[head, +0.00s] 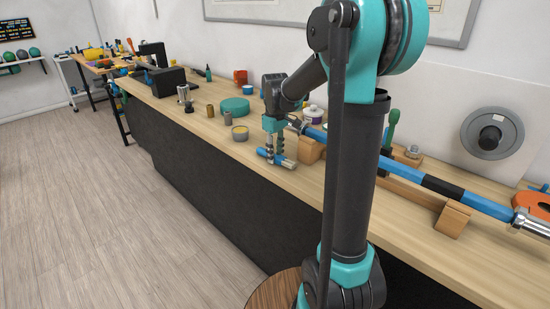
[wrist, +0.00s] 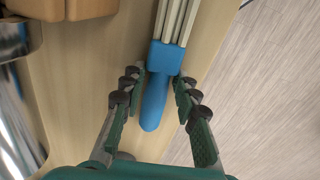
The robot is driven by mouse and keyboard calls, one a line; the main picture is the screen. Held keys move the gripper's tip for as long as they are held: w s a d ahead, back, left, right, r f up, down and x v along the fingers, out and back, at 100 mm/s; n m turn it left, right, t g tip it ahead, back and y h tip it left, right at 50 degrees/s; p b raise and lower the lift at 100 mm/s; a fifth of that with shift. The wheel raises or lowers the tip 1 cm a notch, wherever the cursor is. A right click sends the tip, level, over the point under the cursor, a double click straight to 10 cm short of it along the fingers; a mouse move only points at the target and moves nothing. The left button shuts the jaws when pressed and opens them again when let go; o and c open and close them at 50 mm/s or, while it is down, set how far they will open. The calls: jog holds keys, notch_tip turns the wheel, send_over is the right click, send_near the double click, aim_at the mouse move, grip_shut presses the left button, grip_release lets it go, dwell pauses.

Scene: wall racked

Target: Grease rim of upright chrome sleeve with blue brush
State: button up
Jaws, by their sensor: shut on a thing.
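My gripper (head: 272,138) is low over the near edge of the wooden bench, its fingers on either side of the blue brush (head: 285,161). In the wrist view the brush has a blue handle (wrist: 154,100) between my fingers (wrist: 155,98) and pale bristles (wrist: 176,20) pointing away from my wrist. My gripper is shut on the brush, which lies at or just above the bench top; I cannot tell which. A small upright chrome cylinder (head: 183,94), which looks like the sleeve, stands farther left along the bench. Its rim is too small to make out.
An open tin with yellowish contents (head: 240,133) stands left of my gripper, near a round teal container (head: 235,107). A long blue and black rod (head: 445,187) rests on wooden blocks (head: 453,219) to the right. The bench's front edge is close to the brush.

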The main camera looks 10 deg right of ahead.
jog(key=shift+r, duration=0.1)
notch_tip(320, 180, up, 20)
dwell(0.5)
jog(key=o, duration=0.4)
jog(key=c, duration=0.4)
